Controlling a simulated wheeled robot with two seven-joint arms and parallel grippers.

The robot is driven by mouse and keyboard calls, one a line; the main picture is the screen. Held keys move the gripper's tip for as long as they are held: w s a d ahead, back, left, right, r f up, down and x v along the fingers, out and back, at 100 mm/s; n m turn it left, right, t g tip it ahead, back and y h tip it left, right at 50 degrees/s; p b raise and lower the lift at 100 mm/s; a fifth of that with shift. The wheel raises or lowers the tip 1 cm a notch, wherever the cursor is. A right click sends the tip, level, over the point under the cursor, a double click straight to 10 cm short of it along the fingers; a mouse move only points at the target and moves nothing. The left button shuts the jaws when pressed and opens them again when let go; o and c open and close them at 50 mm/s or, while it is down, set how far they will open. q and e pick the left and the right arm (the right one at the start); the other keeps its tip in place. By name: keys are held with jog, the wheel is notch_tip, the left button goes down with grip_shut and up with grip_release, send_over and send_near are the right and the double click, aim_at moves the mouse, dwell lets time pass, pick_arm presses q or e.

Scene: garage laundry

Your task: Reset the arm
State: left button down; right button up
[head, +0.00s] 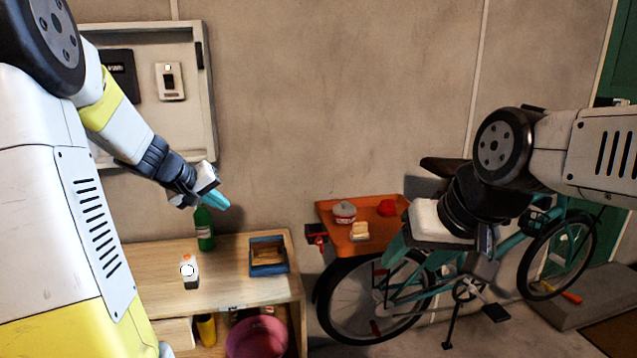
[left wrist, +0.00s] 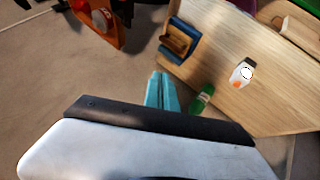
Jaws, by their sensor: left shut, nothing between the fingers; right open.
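My left gripper (head: 216,200) is raised in front of the wall, above the back of the wooden table. Its teal fingers are shut with nothing between them; they also show in the left wrist view (left wrist: 161,90), pointing toward the table's edge. My left arm comes in from the upper left. My right arm comes in from the right, in front of the bicycle. The right gripper (head: 400,254) points down and left near the orange tray, with its teal fingers partly hard to tell from the teal bicycle frame.
The wooden table (head: 222,292) holds a green bottle (head: 205,230), a white bottle with an orange cap (head: 189,272) and a blue-edged wooden box (head: 268,256). An orange tray (head: 345,233) with several items sits above the teal bicycle's wheel. An open wall cabinet (head: 204,104) hangs behind my left arm.

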pick_arm(q)
jog(key=s+d+r+m+g, duration=0.1)
jog(key=s+d+r+m, duration=0.1)
jog(key=s+d, duration=0.4)
jog(key=s+d+r+m+g, duration=0.1)
jog(key=s+d+r, duration=0.25)
jog(key=s, duration=0.45)
jog(key=s+d+f+m+y, duration=0.1)
jog(key=s+d+f+m, duration=0.1)
jog(key=s, duration=1)
jog(key=shift+s, duration=0.15)
jog(key=shift+d, duration=0.1)
